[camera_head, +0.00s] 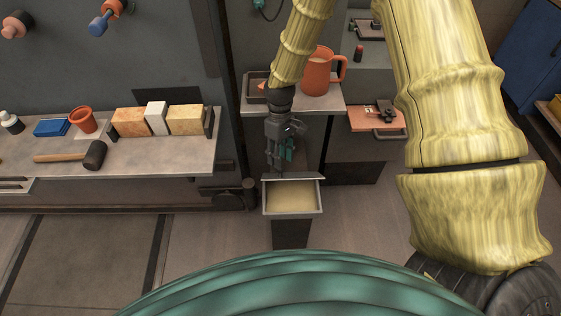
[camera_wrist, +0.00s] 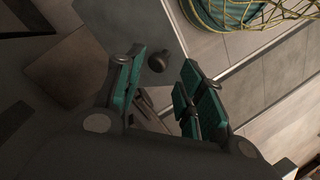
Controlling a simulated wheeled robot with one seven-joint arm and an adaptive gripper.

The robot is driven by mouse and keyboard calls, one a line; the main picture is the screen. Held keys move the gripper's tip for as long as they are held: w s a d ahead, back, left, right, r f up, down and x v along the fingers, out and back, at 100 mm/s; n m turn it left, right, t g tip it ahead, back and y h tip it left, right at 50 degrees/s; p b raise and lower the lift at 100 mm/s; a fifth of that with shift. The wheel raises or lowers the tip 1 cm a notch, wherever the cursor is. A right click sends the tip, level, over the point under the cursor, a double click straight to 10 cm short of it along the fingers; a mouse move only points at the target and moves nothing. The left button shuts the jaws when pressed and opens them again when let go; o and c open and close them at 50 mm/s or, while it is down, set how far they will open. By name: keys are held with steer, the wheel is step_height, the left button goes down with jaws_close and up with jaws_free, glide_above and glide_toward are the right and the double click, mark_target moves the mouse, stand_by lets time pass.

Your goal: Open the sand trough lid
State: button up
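The sand trough (camera_head: 318,197) is a pale-rimmed box below the middle of the head view, with tan sand (camera_head: 291,197) showing in it. A grey panel (camera_head: 308,160), seemingly its lid, is behind the sand; whether it is raised or slid back I cannot tell. In the wrist view, a grey panel (camera_wrist: 125,25) carries a dark round knob (camera_wrist: 158,69). My gripper (camera_head: 279,164) is over the back of the trough, pointing down. In the wrist view my gripper (camera_wrist: 163,75) has its teal-padded fingers apart, with the knob seen between them and a gap on both sides.
A shelf (camera_head: 320,107) with an orange jug (camera_head: 317,75) is behind my gripper. A bench (camera_head: 190,150) at left holds a mallet (camera_head: 72,156), blocks and an orange cup (camera_head: 83,120). A small orange board (camera_head: 375,119) is at right.

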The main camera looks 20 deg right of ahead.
steer(key=shift+r, duration=2.55)
